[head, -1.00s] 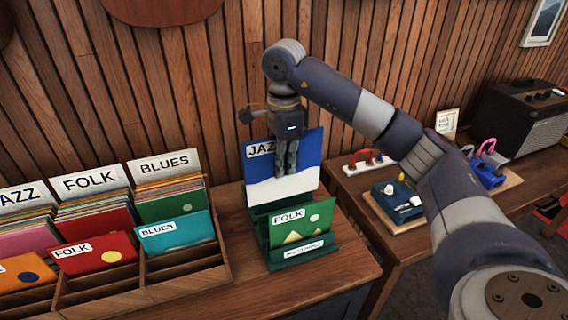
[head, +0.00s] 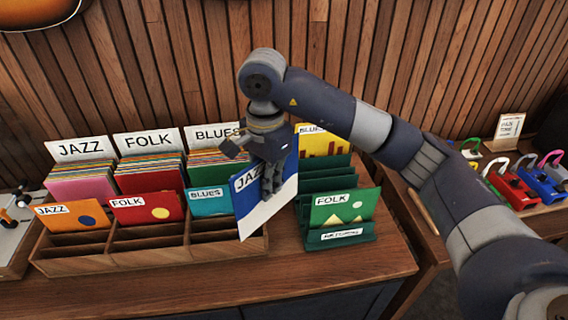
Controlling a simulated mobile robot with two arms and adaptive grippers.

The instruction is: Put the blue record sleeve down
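My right gripper (head: 271,186) is shut on the top edge of the blue record sleeve (head: 277,205), which has a white lower part and a JAZZ label. The sleeve hangs tilted in the air, between the wooden record bin (head: 150,262) and the green rack (head: 342,240). It hides part of the bin's right end. In the green rack, a green FOLK sleeve (head: 345,207) stands at the front and a yellow BLUES sleeve (head: 322,143) at the back, with empty slots between. My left gripper is not in view.
The bin holds orange JAZZ (head: 72,217), red FOLK (head: 146,209) and teal BLUES (head: 208,203) sleeves in front of packed records. Effect pedals (head: 515,190) and a small sign (head: 508,127) stand on the table at right. The counter front (head: 330,270) is bare.

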